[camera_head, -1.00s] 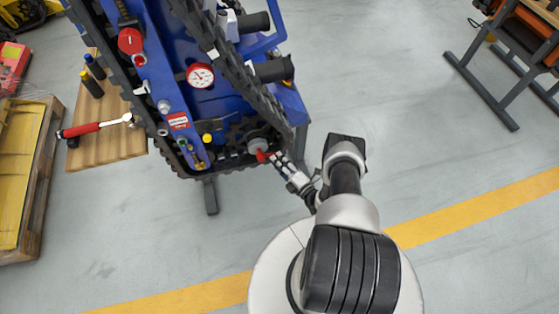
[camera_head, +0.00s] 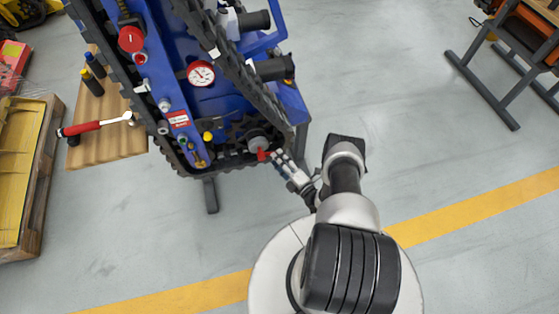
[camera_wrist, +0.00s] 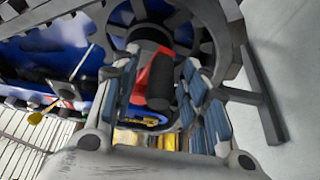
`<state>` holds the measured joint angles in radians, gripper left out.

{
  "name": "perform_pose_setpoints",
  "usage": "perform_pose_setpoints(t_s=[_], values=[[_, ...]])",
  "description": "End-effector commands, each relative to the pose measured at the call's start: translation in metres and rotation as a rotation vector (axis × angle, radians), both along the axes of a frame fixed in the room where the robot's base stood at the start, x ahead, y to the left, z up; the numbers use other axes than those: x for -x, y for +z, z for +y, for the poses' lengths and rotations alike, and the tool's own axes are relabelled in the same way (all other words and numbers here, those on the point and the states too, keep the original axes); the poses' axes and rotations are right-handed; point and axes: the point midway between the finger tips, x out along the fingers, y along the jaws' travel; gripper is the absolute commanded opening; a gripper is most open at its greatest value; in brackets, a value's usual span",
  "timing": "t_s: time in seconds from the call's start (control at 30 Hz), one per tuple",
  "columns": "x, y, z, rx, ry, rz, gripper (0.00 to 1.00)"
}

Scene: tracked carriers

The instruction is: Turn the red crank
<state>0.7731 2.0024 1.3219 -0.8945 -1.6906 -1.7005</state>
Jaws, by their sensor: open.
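The red crank (camera_head: 263,155) sits at the near end of the blue tracked carrier (camera_head: 215,105), beside the track's sprocket. In the wrist view the crank's red arm (camera_wrist: 145,78) carries a dark cylindrical handle (camera_wrist: 160,85). My gripper (camera_head: 280,160) is at the crank, and its fingers also show in the wrist view (camera_wrist: 160,100). The fingers are open, one on each side of the handle. Whether either finger touches the handle I cannot tell.
The black track (camera_wrist: 235,30) and sprocket lie close around the crank. A wooden board (camera_head: 105,135) with a red-handled tool (camera_head: 95,127) is at left, and a pallet (camera_head: 30,200) beyond it. A grey stand (camera_head: 485,85) is at upper right. The floor between is clear.

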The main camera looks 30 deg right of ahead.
Motion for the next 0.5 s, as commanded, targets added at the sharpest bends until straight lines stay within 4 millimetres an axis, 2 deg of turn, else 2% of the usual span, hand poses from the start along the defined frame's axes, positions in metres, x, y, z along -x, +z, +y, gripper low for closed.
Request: perform_pose_setpoints(t_s=[0.27, 0.37, 0.5], values=[[0.005, 0.0, -0.001, 0.0, -0.002, 0.001, 0.41], [0.018, -0.001, -0.003, -0.003, -0.005, 0.001, 0.41], [0.047, -0.001, -0.008, -0.003, -0.009, 0.002, 0.41]])
